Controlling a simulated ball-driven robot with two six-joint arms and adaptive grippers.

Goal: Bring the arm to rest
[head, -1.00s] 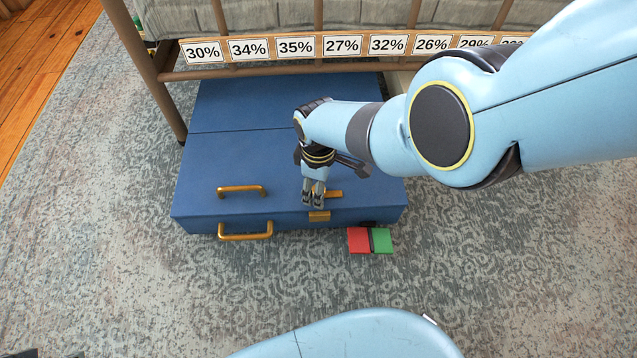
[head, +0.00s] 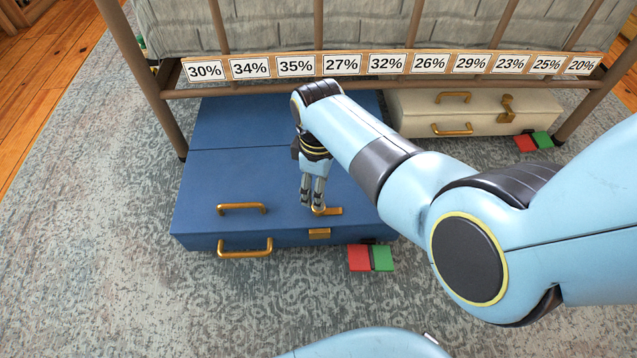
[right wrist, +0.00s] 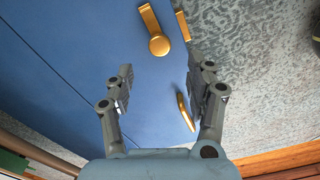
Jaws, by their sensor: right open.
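My right arm reaches in from the right in the head view. My right gripper (head: 313,203) points down over the lid of a closed blue case (head: 240,175), beside a gold latch (head: 331,211). In the right wrist view the two fingers of the gripper (right wrist: 164,85) are spread, with nothing between them. The gold latch (right wrist: 158,45) lies beyond the fingertips there, apart from them. One gold handle (right wrist: 185,112) shows near the right finger. My left gripper is not in view.
A bed frame with a strip of percentage labels (head: 380,64) stands behind and above the case. A cream case (head: 470,112) lies under it at right. Red (head: 358,258) and green (head: 382,258) tiles sit at the blue case's front. Rug in front is open.

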